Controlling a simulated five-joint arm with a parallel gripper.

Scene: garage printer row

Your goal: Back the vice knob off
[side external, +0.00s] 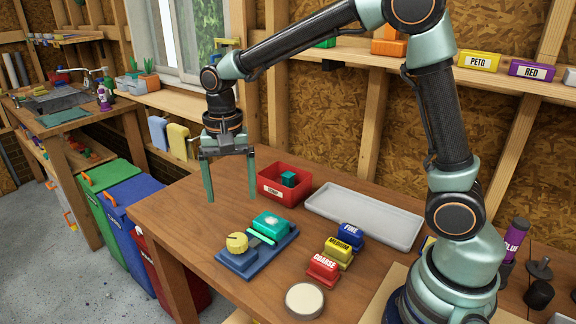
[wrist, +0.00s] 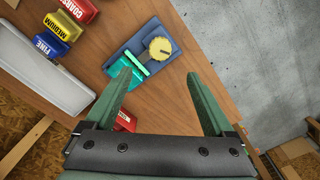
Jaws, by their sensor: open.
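The vice is a blue base (side external: 270,257) on the wooden table, with a yellow round knob (side external: 237,242) at its left end. A teal block (side external: 271,224) sits at the other end, beside a light green jaw bar (side external: 261,238). In the wrist view the knob (wrist: 161,48) shows a dark mark on its face, and the teal block (wrist: 122,67) is partly behind a finger. My gripper (side external: 231,198) is open and empty, pointing down, above and behind the vice near the table's left edge. In the wrist view its fingertips (wrist: 158,76) are apart, with the knob beyond them.
A red bin (side external: 282,199) holding a teal cube stands behind the vice. A grey tray (side external: 364,218) lies behind right. Blue, yellow and red labelled blocks (side external: 339,253) stand to the right, with a round pale disc (side external: 305,300) in front. The table's left edge is close.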

